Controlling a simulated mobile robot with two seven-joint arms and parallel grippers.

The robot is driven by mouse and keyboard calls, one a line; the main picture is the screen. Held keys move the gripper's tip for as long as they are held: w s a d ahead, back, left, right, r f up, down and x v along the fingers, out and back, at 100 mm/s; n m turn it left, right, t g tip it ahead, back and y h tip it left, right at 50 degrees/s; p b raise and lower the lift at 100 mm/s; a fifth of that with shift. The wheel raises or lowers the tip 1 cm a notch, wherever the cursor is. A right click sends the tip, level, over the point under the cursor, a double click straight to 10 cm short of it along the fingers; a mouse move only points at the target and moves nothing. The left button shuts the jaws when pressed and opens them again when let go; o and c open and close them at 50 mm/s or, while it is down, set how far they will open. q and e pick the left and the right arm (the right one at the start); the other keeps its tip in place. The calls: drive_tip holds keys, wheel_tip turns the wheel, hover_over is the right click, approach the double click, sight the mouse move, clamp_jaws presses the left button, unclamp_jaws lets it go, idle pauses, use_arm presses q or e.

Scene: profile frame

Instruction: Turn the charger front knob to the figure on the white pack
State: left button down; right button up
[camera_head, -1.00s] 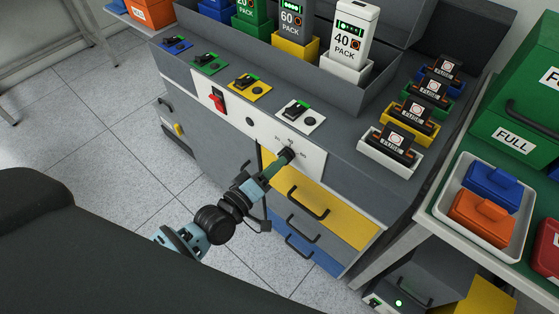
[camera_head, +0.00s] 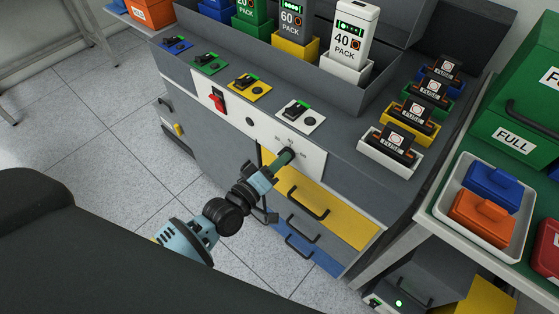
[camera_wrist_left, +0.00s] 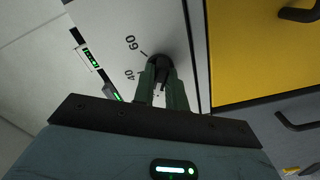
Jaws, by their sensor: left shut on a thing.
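The white pack (camera_head: 350,38) stands in the white bay at the back of the charger and reads "40 PACK". The knob (camera_head: 290,153) is on the white front panel (camera_head: 237,118). My left gripper (camera_head: 284,158) reaches the knob from the front. In the left wrist view its two green fingers (camera_wrist_left: 162,88) are shut on the dark knob (camera_wrist_left: 160,66). The figures 60 and 40 show on the panel beside the knob, with a tick mark near the 60. The fingers hide much of the dial, and I cannot tell where the pointer stands. My right gripper is not in view.
A red switch (camera_head: 216,102) is on the panel left of the knob. Yellow (camera_head: 340,215), grey and blue drawers with dark handles lie below it. Fuses (camera_head: 393,143) in coloured holders stand at the right of the top. A tray (camera_head: 470,222) stands on the right table.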

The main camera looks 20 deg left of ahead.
use_arm(q)
drive_tip(key=shift+m, duration=0.4)
drive_tip(key=shift+m+p, duration=1.65)
drive_tip(key=shift+m, duration=3.75)
drive_tip(key=c, duration=1.4)
unclamp_jaws()
drive_tip(key=shift+c, duration=0.2)
drive_tip(key=v, duration=0.7)
drive_tip(key=shift+s+a, duration=0.2)
drive_tip(key=shift+s, duration=0.15)
